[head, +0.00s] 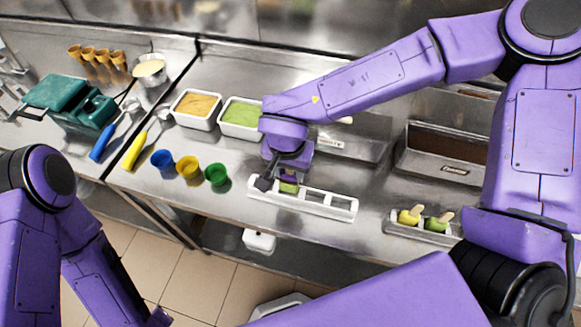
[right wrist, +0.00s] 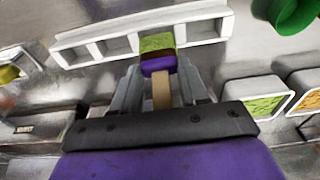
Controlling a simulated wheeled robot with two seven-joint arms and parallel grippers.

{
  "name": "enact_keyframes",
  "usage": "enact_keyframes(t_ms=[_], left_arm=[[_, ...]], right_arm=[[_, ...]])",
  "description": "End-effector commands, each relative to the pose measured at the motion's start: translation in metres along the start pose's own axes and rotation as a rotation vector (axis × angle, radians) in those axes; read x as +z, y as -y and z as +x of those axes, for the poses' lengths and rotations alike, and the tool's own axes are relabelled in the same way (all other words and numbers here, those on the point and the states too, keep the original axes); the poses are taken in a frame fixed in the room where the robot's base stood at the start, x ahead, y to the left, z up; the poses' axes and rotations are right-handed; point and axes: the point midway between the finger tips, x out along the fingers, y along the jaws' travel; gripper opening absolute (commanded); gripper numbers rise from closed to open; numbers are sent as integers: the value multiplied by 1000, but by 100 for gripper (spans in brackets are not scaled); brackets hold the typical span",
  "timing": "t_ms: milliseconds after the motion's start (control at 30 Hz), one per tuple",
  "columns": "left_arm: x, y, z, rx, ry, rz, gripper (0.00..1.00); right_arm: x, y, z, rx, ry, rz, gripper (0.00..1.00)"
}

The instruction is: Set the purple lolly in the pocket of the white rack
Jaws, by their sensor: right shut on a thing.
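The lolly has a purple band, a dark brown band and a green end (right wrist: 157,43) on a pale wooden stick (right wrist: 161,92). My right gripper (right wrist: 160,95) is shut on it, with a finger on each side of the stick. The white rack (head: 328,206) lies on the steel counter and has a row of pockets; it also shows in the right wrist view (right wrist: 75,38). In the head view the lolly (head: 289,187) is green end down at the rack's left part, under my right gripper (head: 286,178). I cannot tell how deep it sits. My left gripper is outside the picture.
Blue (head: 162,160), yellow (head: 188,168) and green (head: 216,175) cups stand left of the rack. Tubs of orange (head: 197,104) and green (head: 240,115) filling stand behind. A metal tray (head: 398,230) with two lollies is at the right. Counter front is clear left of the rack.

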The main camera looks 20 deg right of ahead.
Motion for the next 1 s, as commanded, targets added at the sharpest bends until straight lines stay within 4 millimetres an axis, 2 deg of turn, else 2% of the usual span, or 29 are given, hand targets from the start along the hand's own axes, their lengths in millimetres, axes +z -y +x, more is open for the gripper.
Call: enact_keyframes(t_ms=[1000], left_arm=[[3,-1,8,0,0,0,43]], right_arm=[[2,0,24,0,0,0,8]])
